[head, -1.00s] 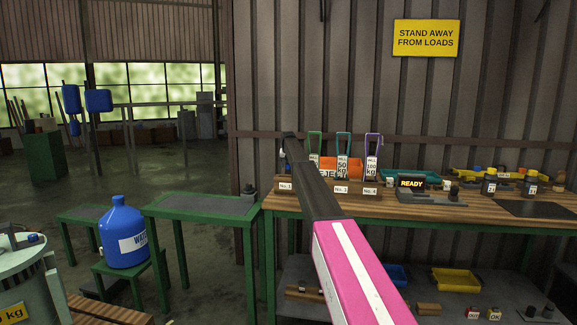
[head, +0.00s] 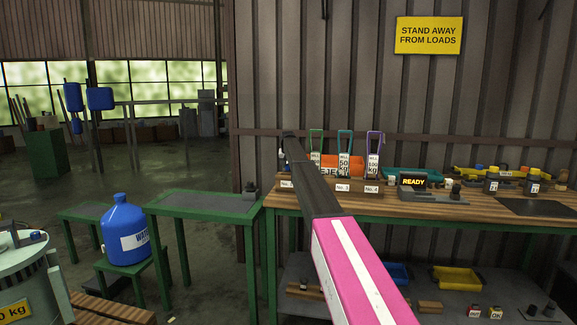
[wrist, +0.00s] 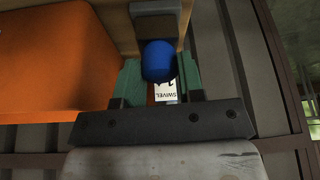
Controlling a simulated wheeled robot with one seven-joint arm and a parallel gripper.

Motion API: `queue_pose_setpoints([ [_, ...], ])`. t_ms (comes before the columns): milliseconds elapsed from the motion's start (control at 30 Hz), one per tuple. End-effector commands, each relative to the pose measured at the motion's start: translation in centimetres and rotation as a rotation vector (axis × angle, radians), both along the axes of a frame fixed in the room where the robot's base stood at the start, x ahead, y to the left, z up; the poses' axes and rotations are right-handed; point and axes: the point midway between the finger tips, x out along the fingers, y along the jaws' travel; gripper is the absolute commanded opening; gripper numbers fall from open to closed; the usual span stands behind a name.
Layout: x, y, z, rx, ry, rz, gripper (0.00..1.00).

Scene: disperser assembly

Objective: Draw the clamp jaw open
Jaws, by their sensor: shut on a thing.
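In the wrist view my gripper (wrist: 160,80) has two green fingers on either side of a rounded blue knob (wrist: 158,60), and it is shut on that knob. The knob sits in front of a dark grey block (wrist: 155,22) on a wooden part. A white label (wrist: 166,92) with the word SWIVEL shows between the fingers, just below the knob. I cannot make out the clamp jaw itself for sure. In the head view my arm reaches toward the workbench's left end, and my gripper cannot be made out there.
An orange bin (wrist: 55,55) lies close left of the fingers in the wrist view. A green table (head: 205,204) and a blue water jug (head: 124,230) are at left.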

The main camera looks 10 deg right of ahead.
Motion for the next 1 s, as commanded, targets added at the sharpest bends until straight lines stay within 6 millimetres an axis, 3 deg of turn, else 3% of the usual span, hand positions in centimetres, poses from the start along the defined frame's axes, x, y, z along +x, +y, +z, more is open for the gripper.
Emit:
queue_pose_setpoints([
  [33, -0.5, 0.1, -0.1, 0.002, 0.012, -0.001, 0.0],
  [67, -0.5, 0.1, -0.1, 0.002, 0.013, -0.001, 0.42],
  [100, -0.5, 0.1, -0.1, 0.002, 0.013, -0.001, 0.55],
  [133, -0.5, 0.1, -0.1, 0.002, 0.012, -0.001, 0.61],
  [633, -0.8, 0.1, 1.0, 0.002, 0.008, -0.001, 0.61],
  [1000, -3.2, 0.5, 6.8, 0.002, 0.007, -0.001, 0.61],
])
